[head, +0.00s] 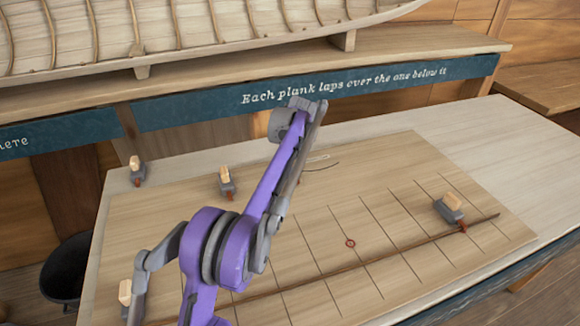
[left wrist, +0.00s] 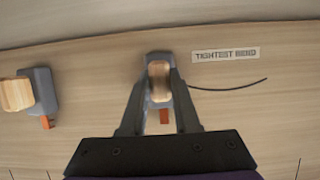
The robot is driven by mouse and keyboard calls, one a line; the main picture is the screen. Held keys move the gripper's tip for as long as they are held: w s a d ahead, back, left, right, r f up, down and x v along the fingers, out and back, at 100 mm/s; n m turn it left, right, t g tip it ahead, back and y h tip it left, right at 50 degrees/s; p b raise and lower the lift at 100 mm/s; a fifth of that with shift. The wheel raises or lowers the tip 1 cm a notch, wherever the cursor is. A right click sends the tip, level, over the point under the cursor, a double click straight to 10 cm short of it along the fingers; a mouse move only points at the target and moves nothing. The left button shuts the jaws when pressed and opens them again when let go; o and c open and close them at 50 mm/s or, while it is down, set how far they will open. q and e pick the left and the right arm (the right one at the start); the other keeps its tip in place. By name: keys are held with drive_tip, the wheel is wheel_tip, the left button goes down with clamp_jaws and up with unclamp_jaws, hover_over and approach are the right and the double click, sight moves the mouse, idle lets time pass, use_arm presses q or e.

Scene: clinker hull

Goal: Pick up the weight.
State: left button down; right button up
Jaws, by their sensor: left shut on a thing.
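In the left wrist view a weight (left wrist: 159,92), a grey block with a pale wooden knob and an orange-red hook, sits between the fingers of my left gripper (left wrist: 159,76). The gripper is shut on it, one finger on each side. I cannot tell whether the weight is clear of the board. In the head view my purple arm hides this weight and the fingertips. A second weight (left wrist: 40,92) stands to its left in the wrist view; it also shows in the head view (head: 226,184). My right gripper is in neither view.
Other weights stand at the board's far left (head: 137,174), near left (head: 125,293) and right (head: 449,208). A long thin batten (head: 400,250) crosses the lined board (head: 385,170). A "TIGHTEST BEND" label (left wrist: 225,54) and dark curve (left wrist: 232,88) lie right of the held weight. A planked hull (head: 200,25) stands behind.

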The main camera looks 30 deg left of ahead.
use_arm(q)
drive_tip(key=shift+r, duration=0.1)
idle(0.3)
drive_tip(key=shift+r, duration=0.75)
wheel_tip(320, 180, up, 2)
drive_tip(key=shift+r, duration=0.1)
drive_tip(key=s+d+b, duration=0.1)
drive_tip(key=s+d, duration=0.6)
drive_tip(key=d, duration=0.2)
drive_tip(key=s+d+b, duration=0.1)
drive_tip(key=s+d, duration=0.3)
drive_tip(key=shift+s+d+b, duration=0.35)
wheel_tip(320, 180, up, 5)
drive_tip(key=p, duration=0.3)
